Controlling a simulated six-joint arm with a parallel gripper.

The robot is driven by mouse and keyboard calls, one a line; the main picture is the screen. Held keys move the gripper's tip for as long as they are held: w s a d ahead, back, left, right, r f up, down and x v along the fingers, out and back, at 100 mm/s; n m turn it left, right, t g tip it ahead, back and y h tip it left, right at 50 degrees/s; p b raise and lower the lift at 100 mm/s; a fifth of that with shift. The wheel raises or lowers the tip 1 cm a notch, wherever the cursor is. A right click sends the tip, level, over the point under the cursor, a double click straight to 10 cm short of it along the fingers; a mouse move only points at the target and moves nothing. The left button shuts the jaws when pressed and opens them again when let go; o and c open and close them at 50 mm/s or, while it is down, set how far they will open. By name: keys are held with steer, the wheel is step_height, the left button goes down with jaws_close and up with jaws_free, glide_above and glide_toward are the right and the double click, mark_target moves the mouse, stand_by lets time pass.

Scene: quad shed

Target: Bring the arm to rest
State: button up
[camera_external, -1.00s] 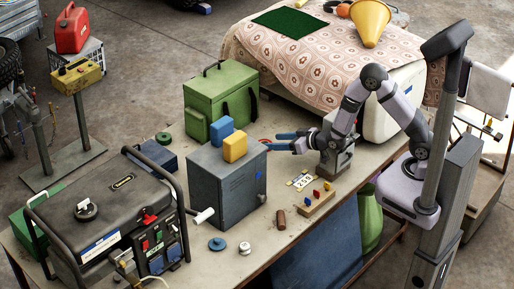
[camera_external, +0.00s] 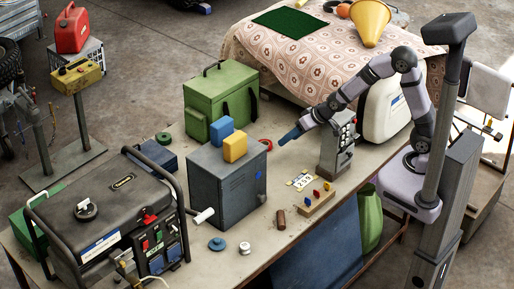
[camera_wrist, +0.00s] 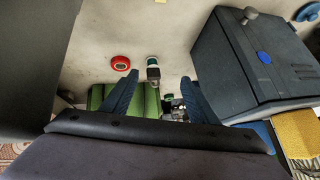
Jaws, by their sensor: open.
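My gripper (camera_external: 288,137) is above the bench, to the right of the grey metal box (camera_external: 226,190) and left of the grey device with buttons (camera_external: 337,150). In the wrist view my gripper (camera_wrist: 158,98) shows two blue fingers spread apart, with nothing held between them. My arm is raised and bent, reaching left from its mount at the bench's right end.
Blue and yellow blocks (camera_external: 235,147) stand on the grey box. A red ring (camera_external: 266,144) lies near my gripper. A wooden block with coloured knobs (camera_external: 317,198) lies in front. A white container (camera_external: 392,110) stands near my arm.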

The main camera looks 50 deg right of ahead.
steer(key=s+d+r+m+g+h+p, duration=0.1)
steer(key=s+d+r+g, duration=0.15)
steer(key=s+r, duration=0.4)
steer(key=s+d+r+g+p, duration=0.1)
steer(key=s+d+r+g, duration=0.2)
steer(key=s, duration=0.6)
steer(key=s+d+f+g+b, duration=0.1)
steer(key=s+d+f+b, duration=0.1)
steer(key=s+d+f, duration=0.2)
steer(key=s+d+f+n+g+h+b, duration=0.1)
steer(key=s+d+f+b, duration=0.2)
steer(key=d+f, duration=0.3)
step_height(320, 180, down, 4)
steer(key=shift+s+d+f+h, duration=0.1)
steer(key=shift+s+d+h, duration=0.05)
steer(key=shift+s+h, duration=0.2)
